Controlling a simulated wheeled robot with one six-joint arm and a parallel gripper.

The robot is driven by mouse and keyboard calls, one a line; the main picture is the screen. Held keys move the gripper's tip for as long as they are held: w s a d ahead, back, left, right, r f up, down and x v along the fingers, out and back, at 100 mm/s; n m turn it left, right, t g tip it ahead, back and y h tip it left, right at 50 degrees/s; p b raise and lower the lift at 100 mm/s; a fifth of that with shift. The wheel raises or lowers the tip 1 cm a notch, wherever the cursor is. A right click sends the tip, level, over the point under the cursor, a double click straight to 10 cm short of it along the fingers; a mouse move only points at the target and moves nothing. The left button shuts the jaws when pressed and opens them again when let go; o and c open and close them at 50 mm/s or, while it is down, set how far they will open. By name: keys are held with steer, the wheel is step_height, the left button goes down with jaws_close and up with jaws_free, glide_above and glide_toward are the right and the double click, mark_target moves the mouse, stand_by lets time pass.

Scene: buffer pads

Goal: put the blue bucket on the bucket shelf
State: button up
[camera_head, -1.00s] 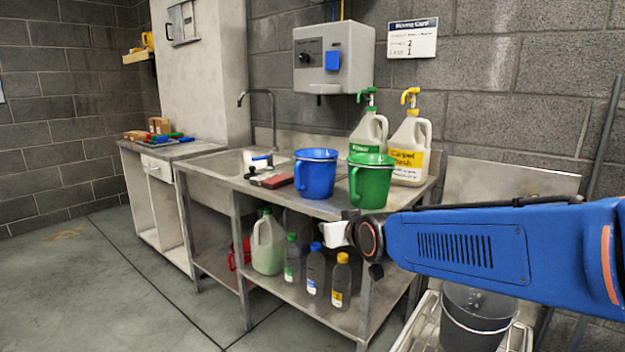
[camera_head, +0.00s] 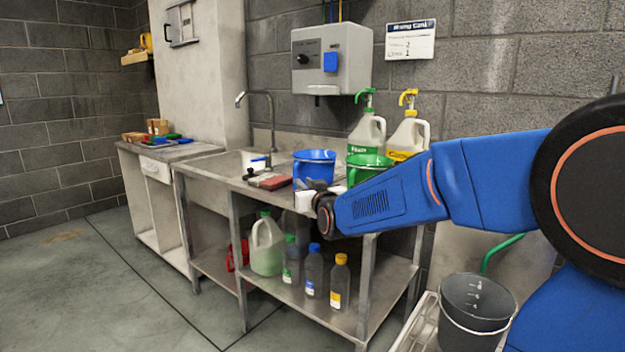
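The blue bucket (camera_head: 313,160) stands upright on the steel sink counter (camera_head: 225,172), right of the basin. My gripper (camera_head: 316,186) is low in front of the bucket, overlapping its lower part in the picture. I cannot tell whether it touches the bucket, and its fingers are too small and dark to read.
A red-brown block (camera_head: 278,182) lies left of the blue bucket. A grey bucket (camera_head: 475,305) stands at the lower right. The floor at left is clear.

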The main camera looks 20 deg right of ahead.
mark_target(296, 174)
steer(key=shift+w+a+r, duration=0.1)
steer(key=shift+w, duration=2.65)
steer(key=shift+w+a, duration=0.1)
steer(key=shift+w, duration=2.65)
jaws_close()
